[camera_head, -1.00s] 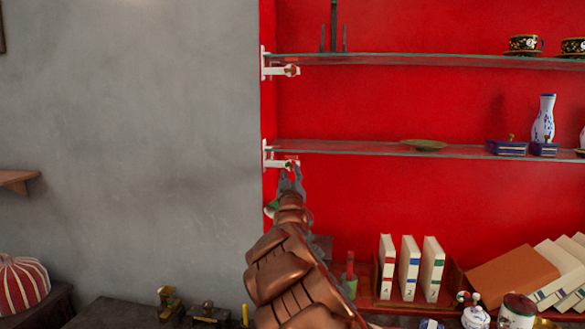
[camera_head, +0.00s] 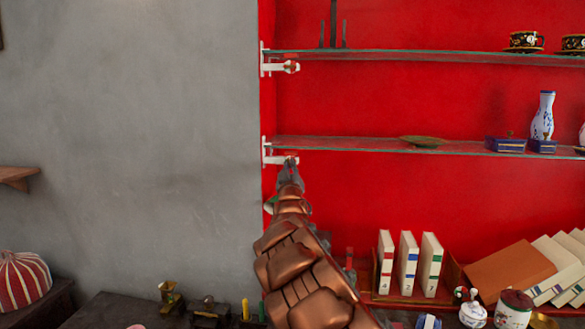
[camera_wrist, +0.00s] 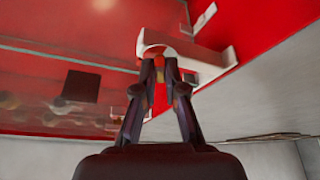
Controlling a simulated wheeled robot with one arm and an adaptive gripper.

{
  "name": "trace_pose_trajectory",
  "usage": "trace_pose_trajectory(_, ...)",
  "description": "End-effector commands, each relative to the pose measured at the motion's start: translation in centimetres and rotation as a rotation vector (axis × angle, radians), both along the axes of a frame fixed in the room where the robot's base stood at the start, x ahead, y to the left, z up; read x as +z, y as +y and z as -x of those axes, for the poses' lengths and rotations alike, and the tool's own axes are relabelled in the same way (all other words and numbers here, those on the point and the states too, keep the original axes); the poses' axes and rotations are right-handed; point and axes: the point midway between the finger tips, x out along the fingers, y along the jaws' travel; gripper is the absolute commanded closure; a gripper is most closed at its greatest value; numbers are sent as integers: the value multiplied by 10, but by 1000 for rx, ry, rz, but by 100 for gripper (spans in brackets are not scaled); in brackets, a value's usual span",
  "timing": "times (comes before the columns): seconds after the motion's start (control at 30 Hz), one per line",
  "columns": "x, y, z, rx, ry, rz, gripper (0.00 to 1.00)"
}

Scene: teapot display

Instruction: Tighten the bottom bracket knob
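The bottom bracket (camera_head: 267,153) is white and fixed at the left end of the lower glass shelf. Its knob is mostly hidden behind my fingers in the head view. My gripper (camera_head: 290,168) reaches up to the knob from below. In the wrist view the white bracket (camera_wrist: 212,62) has a rounded end at my fingertips. My two fingers (camera_wrist: 160,68) are drawn close together there, with a narrow gap between the tips. They appear closed on the knob, though its contact with the pads is hard to see.
The upper bracket (camera_head: 267,62) with its knob (camera_head: 291,67) holds another glass shelf (camera_head: 420,57) above. A green dish (camera_head: 423,141), blue boxes and a vase (camera_head: 543,116) stand on the lower shelf. Books (camera_head: 409,265) stand below right. Open space lies before the grey wall (camera_head: 130,150).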

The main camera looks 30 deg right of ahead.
Motion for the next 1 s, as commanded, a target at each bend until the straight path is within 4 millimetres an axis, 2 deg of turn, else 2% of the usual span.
trace_pose_trajectory(0.3,0,0,0,0,0,0,100)
trace_pose_trajectory(0.33,0,-12,0,-2,0,-1,100)
trace_pose_trajectory(0.4,0,-6,1,-2,-2,-3,100)
trace_pose_trajectory(0.67,-3,-1,0,-2,-41,-49,100)
trace_pose_trajectory(1.0,-7,4,-3,2,-198,-236,100)
